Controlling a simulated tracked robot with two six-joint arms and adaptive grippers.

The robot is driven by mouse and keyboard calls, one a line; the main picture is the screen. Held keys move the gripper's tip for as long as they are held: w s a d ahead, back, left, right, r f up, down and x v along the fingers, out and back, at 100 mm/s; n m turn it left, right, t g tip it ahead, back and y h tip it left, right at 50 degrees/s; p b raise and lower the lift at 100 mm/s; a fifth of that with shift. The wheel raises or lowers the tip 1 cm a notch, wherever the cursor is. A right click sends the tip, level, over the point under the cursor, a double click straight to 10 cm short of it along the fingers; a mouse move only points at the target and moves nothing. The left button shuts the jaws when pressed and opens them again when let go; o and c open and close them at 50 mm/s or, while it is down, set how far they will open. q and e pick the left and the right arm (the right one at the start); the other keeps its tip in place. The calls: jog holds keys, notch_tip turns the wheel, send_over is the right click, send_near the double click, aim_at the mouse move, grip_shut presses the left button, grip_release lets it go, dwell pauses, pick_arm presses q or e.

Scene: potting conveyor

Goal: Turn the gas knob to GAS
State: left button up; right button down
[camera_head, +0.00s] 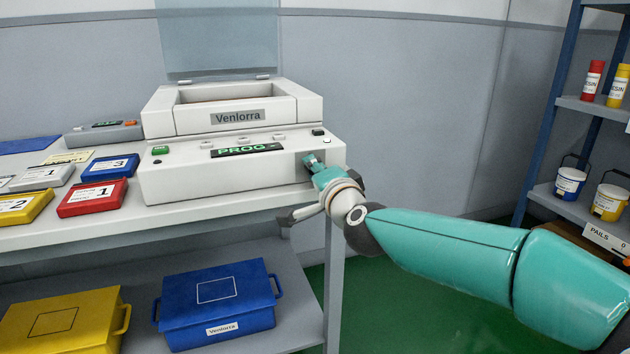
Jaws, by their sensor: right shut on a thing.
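The white Venlorra machine (180,180) stands on the bench with its lid up. Its front panel has a green-lettered PROG display (246,150), a green button (160,150) at the left and a dark recessed patch at the right end. My right gripper (312,161) reaches in from the right and is shut at that patch, on what appears to be the gas knob. The gripper covers the knob, so its pointer and any GAS marking cannot be read. My left gripper is not in view.
Red (92,198), blue (110,167) and yellow (22,207) cases lie on the bench at left. Blue (217,306) and yellow (62,322) boxes sit on the lower shelf. A rack (571,205) with pails and bottles stands at right. Green floor (420,285) lies open between.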

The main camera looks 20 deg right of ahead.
jog(key=shift+d+f+m+b, duration=0.15)
jog(key=shift+m+b, duration=0.15)
jog(key=shift+m, duration=0.3)
jog(key=c, duration=0.9)
grip_release()
